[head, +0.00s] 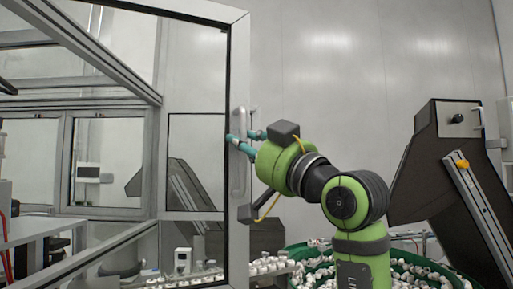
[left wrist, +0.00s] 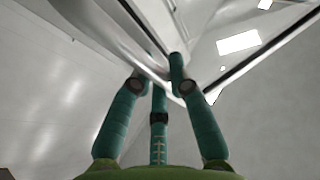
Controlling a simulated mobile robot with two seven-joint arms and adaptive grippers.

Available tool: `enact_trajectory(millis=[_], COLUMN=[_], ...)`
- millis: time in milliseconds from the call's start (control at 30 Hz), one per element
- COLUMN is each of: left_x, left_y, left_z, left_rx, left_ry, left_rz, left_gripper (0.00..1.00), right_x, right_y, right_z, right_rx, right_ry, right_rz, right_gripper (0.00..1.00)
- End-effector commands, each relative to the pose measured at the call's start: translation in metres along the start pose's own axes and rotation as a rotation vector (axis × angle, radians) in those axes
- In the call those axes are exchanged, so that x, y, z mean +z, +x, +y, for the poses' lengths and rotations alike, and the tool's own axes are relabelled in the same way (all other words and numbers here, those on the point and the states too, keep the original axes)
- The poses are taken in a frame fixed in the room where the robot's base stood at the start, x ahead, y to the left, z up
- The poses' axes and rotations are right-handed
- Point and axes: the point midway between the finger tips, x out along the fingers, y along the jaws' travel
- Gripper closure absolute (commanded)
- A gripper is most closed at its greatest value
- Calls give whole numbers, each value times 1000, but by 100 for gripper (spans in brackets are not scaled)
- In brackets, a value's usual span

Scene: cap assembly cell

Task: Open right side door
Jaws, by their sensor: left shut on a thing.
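The glass side door (head: 239,65) has a pale metal frame and stands upright left of centre in the head view. Its vertical handle (head: 238,178) is a light grey bar on the door's right-hand edge. My left gripper (head: 238,141) has its teal fingers at the upper part of this handle. In the left wrist view, the fingers (left wrist: 162,72) close around the handle bar (left wrist: 118,38), and the fingertips are partly hidden by it. I cannot tell how far the door stands open. My right gripper is not in view.
A round green bin (head: 405,256) full of white caps stands low at the right, behind my arm. A dark inclined conveyor (head: 440,165) rises at the right. Small white parts (head: 265,266) lie in rows beyond the door's lower edge. A plain wall is behind.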

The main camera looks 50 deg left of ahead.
Motion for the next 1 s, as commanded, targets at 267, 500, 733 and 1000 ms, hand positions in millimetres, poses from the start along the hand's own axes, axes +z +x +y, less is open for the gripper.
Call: enact_trajectory(millis=[267,500,733,1000], left_x=[-2,-2,-1,-1], left_y=[0,0,0,-17], left_z=[-3,-2,-2,-1], left_rx=[-6,-5,-5,-1], left_ry=[0,0,1,2], left_rz=[5,6,3,5], left_gripper=[100,56,56,56], right_x=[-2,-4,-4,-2], right_y=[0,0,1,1], right_z=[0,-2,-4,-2], right_rx=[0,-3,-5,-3], right_ry=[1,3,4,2], right_rz=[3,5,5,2], right_gripper=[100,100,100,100])
